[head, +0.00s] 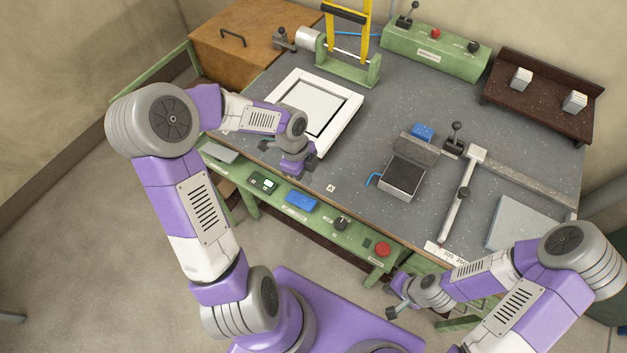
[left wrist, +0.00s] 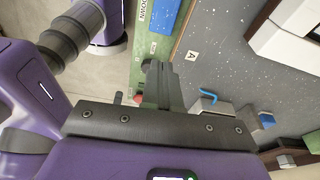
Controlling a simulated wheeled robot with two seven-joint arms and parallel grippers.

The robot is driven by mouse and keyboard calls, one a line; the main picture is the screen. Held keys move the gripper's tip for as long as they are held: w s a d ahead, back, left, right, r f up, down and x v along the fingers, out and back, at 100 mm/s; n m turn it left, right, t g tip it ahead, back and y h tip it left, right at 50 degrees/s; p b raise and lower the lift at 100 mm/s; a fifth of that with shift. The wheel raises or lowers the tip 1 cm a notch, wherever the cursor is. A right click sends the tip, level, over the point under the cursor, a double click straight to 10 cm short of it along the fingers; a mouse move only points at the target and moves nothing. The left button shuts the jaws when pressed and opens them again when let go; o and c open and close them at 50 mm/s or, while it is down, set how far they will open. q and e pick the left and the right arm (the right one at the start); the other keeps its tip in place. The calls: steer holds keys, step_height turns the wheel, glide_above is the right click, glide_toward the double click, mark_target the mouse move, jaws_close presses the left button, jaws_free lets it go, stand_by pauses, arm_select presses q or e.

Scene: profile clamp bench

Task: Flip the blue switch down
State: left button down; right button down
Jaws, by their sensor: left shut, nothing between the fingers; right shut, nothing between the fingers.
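The blue switch (head: 301,201) is a wide blue block on the green front panel (head: 325,222) below the bench edge. In the left wrist view the blue switch (left wrist: 165,14) shows at the top edge, partly cut off, beside a label reading DOWN. I cannot tell which way it is tipped. My left gripper (head: 298,173) is shut and empty, above the bench's front edge just behind the switch and apart from it. Its closed fingers (left wrist: 160,82) point toward the panel side in the wrist view. My right gripper (head: 392,301) is shut and empty, low in front of the bench.
The panel also holds a small display box (head: 264,182), a black knob (head: 341,223) and a red button (head: 382,249). On the bench are a white frame (head: 345,122), a grey block (head: 402,177) with a blue hook, and a lever clamp (head: 459,200).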

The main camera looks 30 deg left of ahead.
mark_target(310, 203)
arm_select(q)
steer(key=shift+w+a+r+m, duration=0.15)
steer(key=shift+a+r+m, duration=0.25)
steer(key=shift+a+r, duration=0.3)
arm_select(e)
steer(key=shift+w+r, duration=0.1)
steer(key=shift+w, duration=0.2)
